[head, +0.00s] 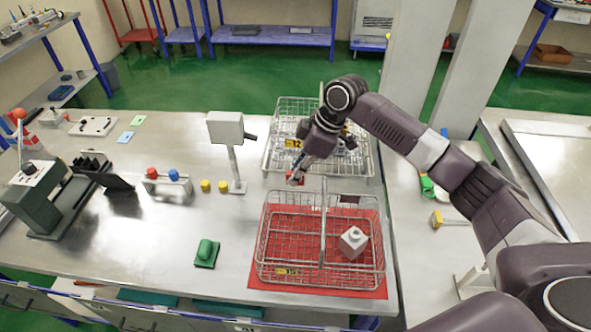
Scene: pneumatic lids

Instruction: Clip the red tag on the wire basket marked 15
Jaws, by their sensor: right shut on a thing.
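The right gripper (300,168) is shut on a small red tag (295,179). It holds the tag above the gap between two wire baskets, near the back rim of the front one. The front wire basket (262,245) stands on a red mat (372,292). Its yellow label (286,271) is low on the front side, too small to read surely. The back wire basket (358,165) has a yellow label (293,143) that reads 12. The right arm partly covers the back basket. The left gripper is out of view.
A white block (353,240) lies in the front basket's right half. A green piece (206,252) lies left of the mat. A grey post with a box head (224,128) stands left of the back basket. Bare table lies around the green piece.

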